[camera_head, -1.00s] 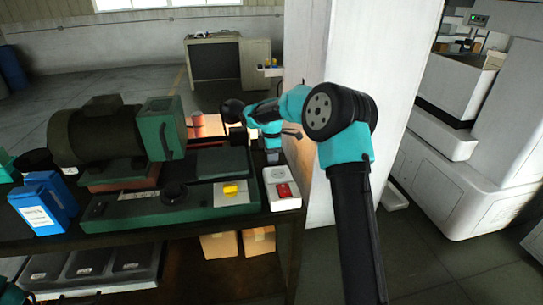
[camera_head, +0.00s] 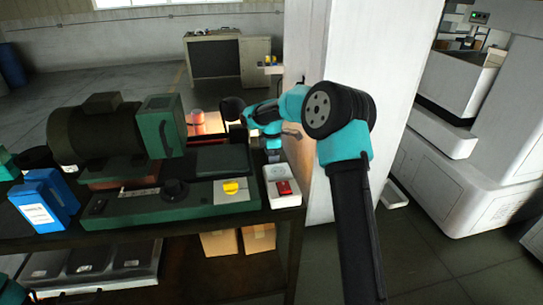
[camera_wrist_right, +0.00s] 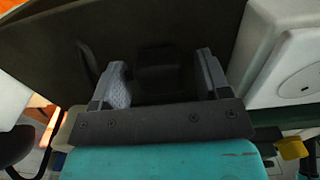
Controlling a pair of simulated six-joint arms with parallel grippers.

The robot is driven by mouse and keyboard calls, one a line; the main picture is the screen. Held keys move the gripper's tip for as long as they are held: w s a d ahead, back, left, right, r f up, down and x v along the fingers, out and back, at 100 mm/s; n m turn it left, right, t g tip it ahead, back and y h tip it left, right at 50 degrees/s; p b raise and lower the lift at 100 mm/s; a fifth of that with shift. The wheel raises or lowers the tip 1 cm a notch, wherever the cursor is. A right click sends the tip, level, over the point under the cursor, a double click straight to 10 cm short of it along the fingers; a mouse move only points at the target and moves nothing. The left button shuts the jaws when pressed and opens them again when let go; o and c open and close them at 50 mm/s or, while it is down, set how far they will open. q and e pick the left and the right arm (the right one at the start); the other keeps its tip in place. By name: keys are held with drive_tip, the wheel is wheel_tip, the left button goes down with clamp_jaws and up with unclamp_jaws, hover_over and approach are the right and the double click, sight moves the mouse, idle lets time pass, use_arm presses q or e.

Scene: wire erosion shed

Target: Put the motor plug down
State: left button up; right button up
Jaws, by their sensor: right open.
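My right gripper (camera_head: 273,157) is at the right end of the bench, just behind a white socket box with a red switch (camera_head: 282,188). In the right wrist view the gripper (camera_wrist_right: 160,85) is open, with a grey finger on each side. A black block, which looks like the motor plug (camera_wrist_right: 158,68), is between the fingers over the dark bench top, with gaps visible beside it. Whether it rests on the bench is hard to tell. The plug is hidden in the head view. The white box (camera_wrist_right: 285,55) fills the upper right there. My left gripper is out of view.
A dark motor on a green machine base (camera_head: 185,205) fills the bench to the left. Blue boxes (camera_head: 42,200) stand at its left end. A round black lamp-like head (camera_head: 232,108) is close to my right wrist. A pale pillar (camera_head: 345,50) rises behind my arm.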

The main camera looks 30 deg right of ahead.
drive_tip(key=shift+r, duration=0.1)
wheel_tip(320, 180, up, 13)
idle(0.7)
idle(0.5)
